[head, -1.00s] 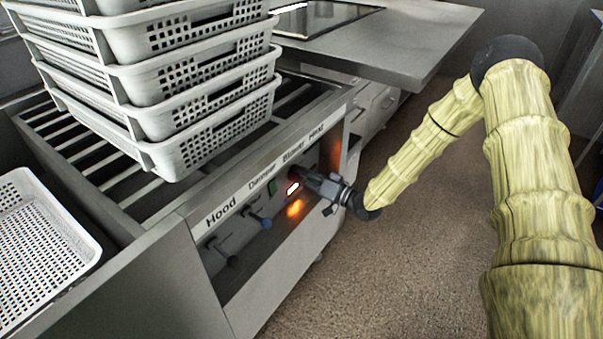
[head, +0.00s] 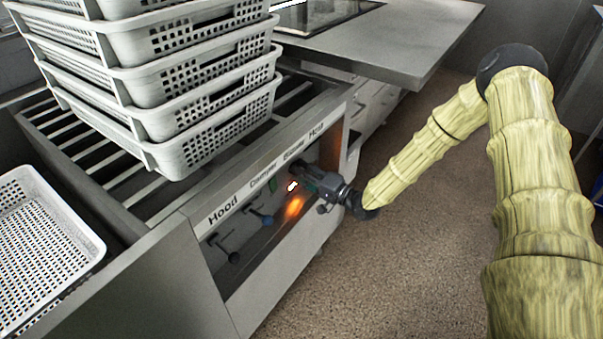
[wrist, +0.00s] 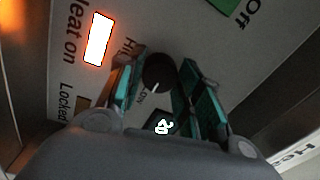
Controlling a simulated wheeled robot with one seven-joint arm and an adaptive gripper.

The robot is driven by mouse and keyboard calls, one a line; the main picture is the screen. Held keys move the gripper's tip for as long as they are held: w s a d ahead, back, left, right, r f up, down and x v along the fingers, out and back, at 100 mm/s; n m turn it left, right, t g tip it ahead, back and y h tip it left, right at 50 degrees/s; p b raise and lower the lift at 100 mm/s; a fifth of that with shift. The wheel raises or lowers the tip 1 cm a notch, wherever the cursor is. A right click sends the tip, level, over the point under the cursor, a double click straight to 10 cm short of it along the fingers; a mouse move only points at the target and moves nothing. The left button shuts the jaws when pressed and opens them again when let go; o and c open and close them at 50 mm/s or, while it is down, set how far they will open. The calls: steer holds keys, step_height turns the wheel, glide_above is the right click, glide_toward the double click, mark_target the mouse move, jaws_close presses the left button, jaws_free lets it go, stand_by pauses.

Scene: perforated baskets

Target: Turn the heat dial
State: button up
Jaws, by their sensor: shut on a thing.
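The heat dial (wrist: 158,72) is a round black knob on a grey panel in the wrist view. My gripper (wrist: 162,80) has its teal-padded fingers on both sides of it, shut on it. A white line shows near the knob's lower edge. The panel bears the words "Heat on", "Locked" and "Off", and a glowing white-orange lamp (wrist: 98,40) is lit beside "Heat on". In the head view my gripper (head: 306,180) reaches into the recessed panel below the "Blower" and "Heat" labels and hides the dial there.
A stack of white perforated baskets (head: 205,145) stands on the slatted top (head: 75,135). Another basket (head: 45,250) is at the left. The floor (head: 400,260) at right is open.

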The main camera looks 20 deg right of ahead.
steer(key=shift+d+f, duration=0.1)
steer(key=shift+f, duration=0.05)
steer(key=o, duration=1)
steer(key=shift+s, duration=0.1)
steer(key=shift+o, duration=0.2)
steer(key=v, duration=1.2)
